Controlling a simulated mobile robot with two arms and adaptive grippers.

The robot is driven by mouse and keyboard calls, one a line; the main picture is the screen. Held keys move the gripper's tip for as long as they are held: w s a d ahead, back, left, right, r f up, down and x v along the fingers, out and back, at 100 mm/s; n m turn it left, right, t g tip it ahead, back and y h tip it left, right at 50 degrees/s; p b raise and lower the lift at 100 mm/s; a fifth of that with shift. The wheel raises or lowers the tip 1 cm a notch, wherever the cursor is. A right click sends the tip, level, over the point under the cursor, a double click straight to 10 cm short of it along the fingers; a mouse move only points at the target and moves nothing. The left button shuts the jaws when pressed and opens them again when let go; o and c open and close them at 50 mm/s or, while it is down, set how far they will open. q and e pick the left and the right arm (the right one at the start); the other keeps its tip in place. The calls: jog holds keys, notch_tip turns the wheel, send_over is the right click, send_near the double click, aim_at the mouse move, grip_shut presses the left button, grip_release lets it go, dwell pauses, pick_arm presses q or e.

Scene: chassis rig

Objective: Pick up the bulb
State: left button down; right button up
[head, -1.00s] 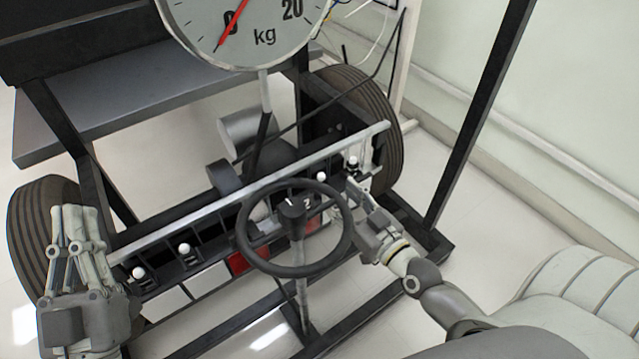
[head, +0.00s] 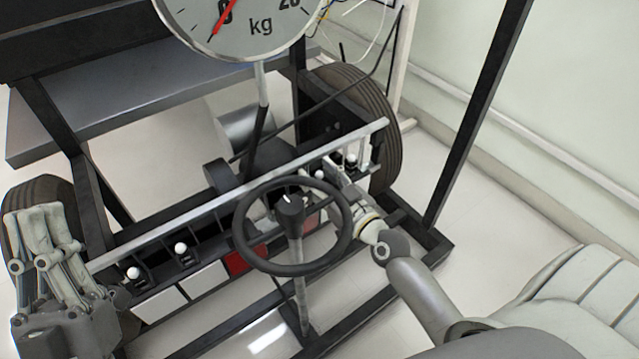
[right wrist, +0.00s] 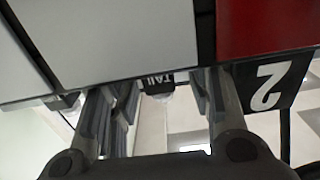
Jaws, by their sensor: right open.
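Several small white-topped bulbs stand in dark holders along the rail: two at the left, one left bulb (head: 134,273) and another (head: 181,248), and two at the right, near my right gripper (head: 342,178). The far right bulb (head: 351,159) shows just beyond that gripper, and another (head: 320,174) beside its fingers. In the right wrist view my right gripper (right wrist: 160,110) is open, and a pale, partly hidden bulb (right wrist: 160,96) shows between the fingers under a label reading "TAIL". I cannot tell whether they touch it.
The steering wheel (head: 293,226) stands close to the left of my right gripper. A long metal rail (head: 240,190) runs behind the bulbs. White and red panels (head: 246,260) hang below. A tyre (head: 365,110) and a dark post (head: 475,110) stand nearby.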

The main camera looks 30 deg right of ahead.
jog(key=c, duration=1)
jog(key=shift+r, duration=0.1)
